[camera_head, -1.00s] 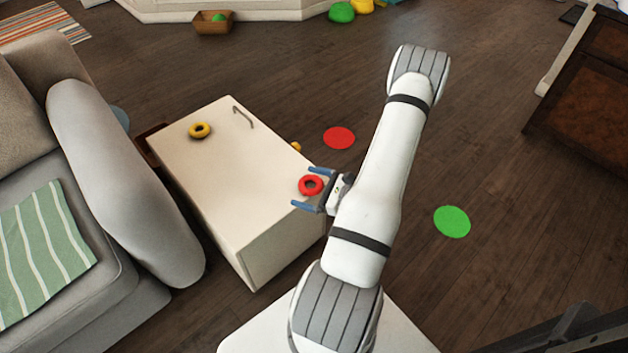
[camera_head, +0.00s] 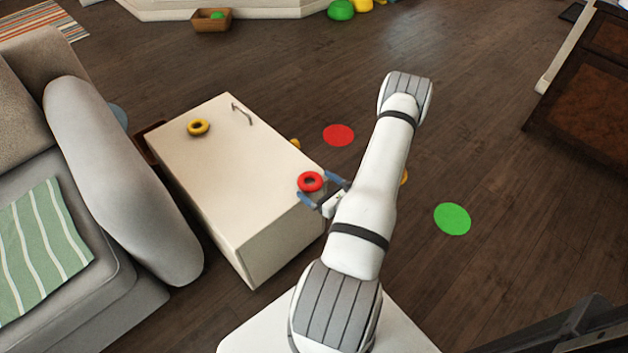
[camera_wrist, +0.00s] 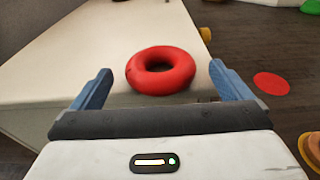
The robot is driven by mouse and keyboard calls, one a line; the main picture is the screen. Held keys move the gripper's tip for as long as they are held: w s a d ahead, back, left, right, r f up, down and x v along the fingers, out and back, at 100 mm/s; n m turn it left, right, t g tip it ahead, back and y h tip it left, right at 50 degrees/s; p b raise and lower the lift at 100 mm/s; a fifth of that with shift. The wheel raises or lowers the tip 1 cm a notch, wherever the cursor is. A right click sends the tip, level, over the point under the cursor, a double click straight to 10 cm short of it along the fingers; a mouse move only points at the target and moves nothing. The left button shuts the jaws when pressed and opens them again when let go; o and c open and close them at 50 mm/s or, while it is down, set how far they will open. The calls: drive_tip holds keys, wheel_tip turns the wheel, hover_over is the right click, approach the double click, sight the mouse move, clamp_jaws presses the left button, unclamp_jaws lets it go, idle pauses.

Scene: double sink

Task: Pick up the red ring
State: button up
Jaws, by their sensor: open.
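The red ring (camera_head: 311,181) lies flat near the right edge of the white cabinet top (camera_head: 222,175). My gripper (camera_head: 318,188) is open at that edge, its two blue fingers on either side of the ring in the head view. In the wrist view the red ring (camera_wrist: 161,70) sits just ahead, centred between the open fingers (camera_wrist: 155,88), with a gap on both sides. No contact with the ring is visible.
A yellow ring (camera_head: 199,127) lies farther back on the cabinet, near a metal handle (camera_head: 242,114). A grey sofa (camera_head: 125,180) stands at the left. Flat red (camera_head: 338,135) and green (camera_head: 452,219) discs lie on the open floor at the right.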

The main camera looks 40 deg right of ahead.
drive_tip(key=shift+w+f, duration=0.1)
drive_tip(key=shift+w, duration=0.6)
drive_tip(key=shift+c, duration=0.4)
drive_tip(key=c, duration=1)
